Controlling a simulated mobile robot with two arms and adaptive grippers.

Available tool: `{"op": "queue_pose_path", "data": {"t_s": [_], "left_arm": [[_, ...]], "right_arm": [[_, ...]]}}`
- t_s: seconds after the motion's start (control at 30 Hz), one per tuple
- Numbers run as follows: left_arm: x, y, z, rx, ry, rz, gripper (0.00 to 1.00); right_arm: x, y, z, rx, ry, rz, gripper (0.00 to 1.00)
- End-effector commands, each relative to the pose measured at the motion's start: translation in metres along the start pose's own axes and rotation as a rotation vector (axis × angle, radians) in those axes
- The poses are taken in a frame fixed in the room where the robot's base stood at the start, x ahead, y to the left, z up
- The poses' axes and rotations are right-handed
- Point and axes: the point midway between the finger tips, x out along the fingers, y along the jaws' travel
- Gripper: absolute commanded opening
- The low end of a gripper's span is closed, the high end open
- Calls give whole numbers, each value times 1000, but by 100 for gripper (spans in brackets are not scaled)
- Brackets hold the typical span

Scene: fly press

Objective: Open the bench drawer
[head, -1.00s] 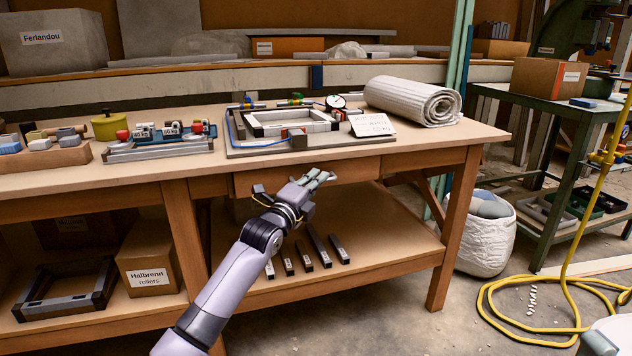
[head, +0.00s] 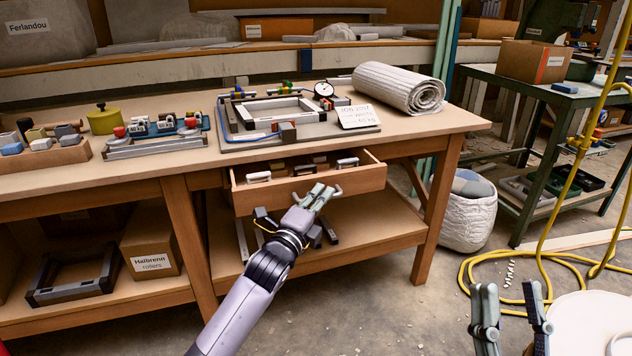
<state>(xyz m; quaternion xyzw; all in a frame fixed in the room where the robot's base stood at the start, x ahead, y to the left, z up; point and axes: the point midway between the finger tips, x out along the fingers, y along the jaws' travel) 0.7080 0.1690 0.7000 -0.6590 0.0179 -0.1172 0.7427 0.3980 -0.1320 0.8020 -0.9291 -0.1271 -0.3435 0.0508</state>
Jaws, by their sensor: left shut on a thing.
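The bench drawer (head: 354,182) under the wooden workbench is pulled partway out, and several small items with pale labels show inside it. My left gripper (head: 318,192) is at the middle of the drawer's front and shut on it; the fingers cover the part they hold. My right gripper (head: 510,292) is at the lower right, its two fingers apart with nothing between them, away from the drawer.
On the bench top (head: 455,117) stand a frame fixture (head: 240,134), a card (head: 358,117) and a rolled white mat (head: 398,87). Dark bars lie on the shelf below the drawer. A white sack (head: 468,215) and a yellow hose (head: 480,262) are on the floor at right.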

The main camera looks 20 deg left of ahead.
Motion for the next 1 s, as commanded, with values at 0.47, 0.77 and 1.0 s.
{"op": "queue_pose_path", "data": {"t_s": [0.47,0.77,1.0], "left_arm": [[-48,-12,-48,0,-1,9,0],[-73,-17,-72,2,-2,8,0],[-84,-20,-83,3,-1,7,0]], "right_arm": [[-57,20,121,-26,-787,41,40],[-113,27,150,-30,-1109,63,40],[-139,30,156,-30,-1237,73,40]]}}
